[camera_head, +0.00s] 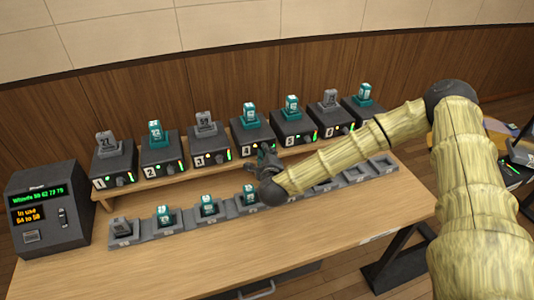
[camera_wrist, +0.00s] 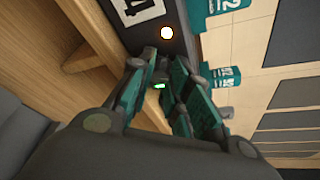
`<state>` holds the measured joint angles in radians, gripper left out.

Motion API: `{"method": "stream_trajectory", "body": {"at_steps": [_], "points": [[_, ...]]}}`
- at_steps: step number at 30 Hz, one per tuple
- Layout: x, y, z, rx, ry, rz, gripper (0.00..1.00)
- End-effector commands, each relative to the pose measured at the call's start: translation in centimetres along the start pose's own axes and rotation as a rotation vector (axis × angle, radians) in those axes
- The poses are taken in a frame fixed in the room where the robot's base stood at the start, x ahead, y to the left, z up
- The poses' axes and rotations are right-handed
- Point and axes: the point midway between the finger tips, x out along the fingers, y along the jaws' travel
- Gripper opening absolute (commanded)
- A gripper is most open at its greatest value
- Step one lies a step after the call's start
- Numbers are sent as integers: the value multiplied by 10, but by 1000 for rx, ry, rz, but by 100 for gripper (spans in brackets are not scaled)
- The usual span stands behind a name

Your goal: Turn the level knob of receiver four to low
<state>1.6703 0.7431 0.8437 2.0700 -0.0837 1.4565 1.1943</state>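Receiver four (camera_head: 254,134) is a dark box with a white 4 label on its front, in the row on the raised shelf. A teal pack stands on top of it. In the wrist view its front (camera_wrist: 172,12) fills the upper middle, with part of the 4 label and a lit orange-white lamp. My gripper (camera_head: 262,153) is right at this front. In the wrist view my gripper (camera_wrist: 153,62) has its two fingers drawn close together at the tips, against or just before the box. The level knob is hidden by the fingers. I cannot tell whether they grip it.
Numbered receivers with grey or teal packs stand on both sides along the shelf (camera_head: 192,167). A row of grey cradles, some holding packs, lies in front on the table (camera_head: 190,262). A dark display unit (camera_head: 47,211) stands at left. The front of the table is clear.

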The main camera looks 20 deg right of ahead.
Motion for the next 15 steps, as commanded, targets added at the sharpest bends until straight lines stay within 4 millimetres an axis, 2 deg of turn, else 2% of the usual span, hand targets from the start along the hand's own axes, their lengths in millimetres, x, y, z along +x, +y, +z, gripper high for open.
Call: {"method": "stream_trajectory", "body": {"at_steps": [8,15], "points": [[0,1,-1,-27,2,-9,0],[1,4,-1,-145,7,-49,0]]}}
